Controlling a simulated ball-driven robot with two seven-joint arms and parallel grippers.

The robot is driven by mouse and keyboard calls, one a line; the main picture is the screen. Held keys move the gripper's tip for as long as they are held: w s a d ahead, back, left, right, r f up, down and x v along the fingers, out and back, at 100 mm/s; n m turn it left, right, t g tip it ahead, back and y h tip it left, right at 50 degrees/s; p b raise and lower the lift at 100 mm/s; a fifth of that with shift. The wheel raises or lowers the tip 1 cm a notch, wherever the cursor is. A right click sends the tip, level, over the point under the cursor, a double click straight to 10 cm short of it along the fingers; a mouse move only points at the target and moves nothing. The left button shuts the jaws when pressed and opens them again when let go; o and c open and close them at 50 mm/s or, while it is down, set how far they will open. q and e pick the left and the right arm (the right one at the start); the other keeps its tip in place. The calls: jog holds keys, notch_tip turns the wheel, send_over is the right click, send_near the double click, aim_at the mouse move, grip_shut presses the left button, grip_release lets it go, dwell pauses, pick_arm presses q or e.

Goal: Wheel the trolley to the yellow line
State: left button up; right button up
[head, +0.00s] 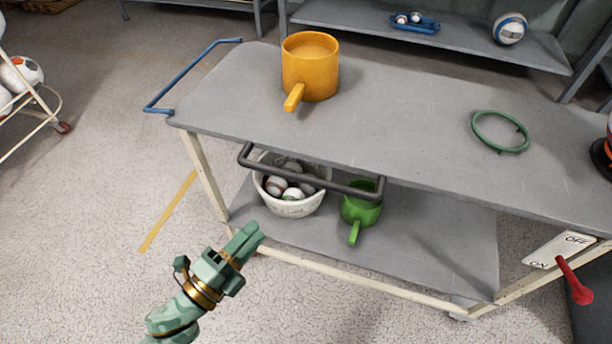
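The trolley (420,165) has a grey top, cream legs and a lower grey shelf. A blue push handle (180,78) sticks out at its left end, and a dark grey bar (310,172) runs along its front side. The yellow line (168,212) is a short strip on the floor left of the trolley, apart from it. My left gripper (250,236) is in front of the trolley's lower shelf, below the dark bar. Its fingers look closed together with nothing between them. It is clear of both handles. My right gripper is not in view.
On the top are an orange mug (310,68) and a green ring (500,132). The lower shelf holds a white bowl (290,205) of balls and a green mug (361,209). An ON/OFF plate (560,249) with a red lever (574,282) is at right. A ball rack (45,108) stands left.

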pick_arm(q)
jog(key=w+d+r+m+h+b, duration=0.1)
jog(key=w+d+r, duration=0.4)
jog(key=w+d, duration=0.6)
jog(key=shift+w+d+m+b, duration=0.25)
jog(key=shift+w+m+b, duration=0.1)
jog(key=shift+w, duration=0.1)
jog(key=shift+r, duration=0.1)
jog(key=shift+r, duration=0.1)
grip_shut()
